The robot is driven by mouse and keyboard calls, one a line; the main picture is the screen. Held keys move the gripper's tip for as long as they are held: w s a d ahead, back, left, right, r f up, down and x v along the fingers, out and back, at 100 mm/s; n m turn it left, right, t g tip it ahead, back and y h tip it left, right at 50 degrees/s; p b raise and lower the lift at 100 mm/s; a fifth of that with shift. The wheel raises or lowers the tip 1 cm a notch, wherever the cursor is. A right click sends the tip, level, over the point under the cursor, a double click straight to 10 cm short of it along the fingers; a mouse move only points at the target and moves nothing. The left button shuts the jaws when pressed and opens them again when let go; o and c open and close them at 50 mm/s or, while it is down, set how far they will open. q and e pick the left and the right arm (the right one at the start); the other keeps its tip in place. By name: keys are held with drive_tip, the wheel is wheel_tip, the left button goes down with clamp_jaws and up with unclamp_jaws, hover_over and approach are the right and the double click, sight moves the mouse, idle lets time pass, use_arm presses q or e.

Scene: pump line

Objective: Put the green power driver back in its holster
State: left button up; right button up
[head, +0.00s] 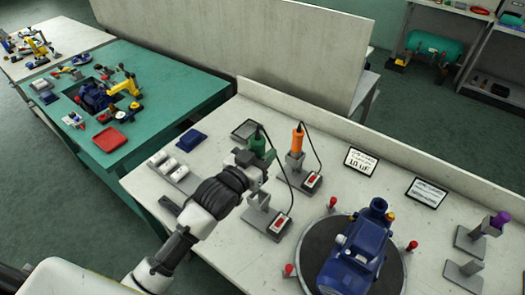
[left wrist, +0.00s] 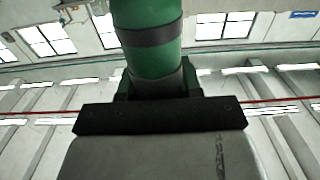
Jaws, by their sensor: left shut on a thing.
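The green power driver (head: 258,145) is in my left gripper (head: 253,158) above the near part of the workbench. In the left wrist view the driver's green body (left wrist: 153,55) with a dark band rises between the fingers. A grey holster stand (head: 259,199) on a base plate stands just below and beside the gripper, with a red-switched box (head: 279,224) on its plate. The driver's black cable runs down to that box. The driver's lower end is hidden by my gripper, so I cannot tell how it sits against the holster. My right gripper is out of view.
An orange driver (head: 297,139) stands in a similar holster behind and right. A blue pump (head: 352,255) sits on a dark round turntable to the right. White blocks (head: 168,166), a blue tray (head: 191,139) and a grey tray (head: 244,130) lie to the left and behind.

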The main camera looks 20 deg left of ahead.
use_arm(q)
drive_tip(key=shift+f, duration=0.1)
wheel_tip(320, 180, down, 6)
drive_tip(key=b, duration=0.3)
idle(0.9)
idle(0.4)
drive_tip(key=shift+b, duration=0.35)
drive_tip(key=shift+f+b, duration=1.75)
drive_tip(key=shift+f, duration=1.2)
drive_tip(key=o, duration=1)
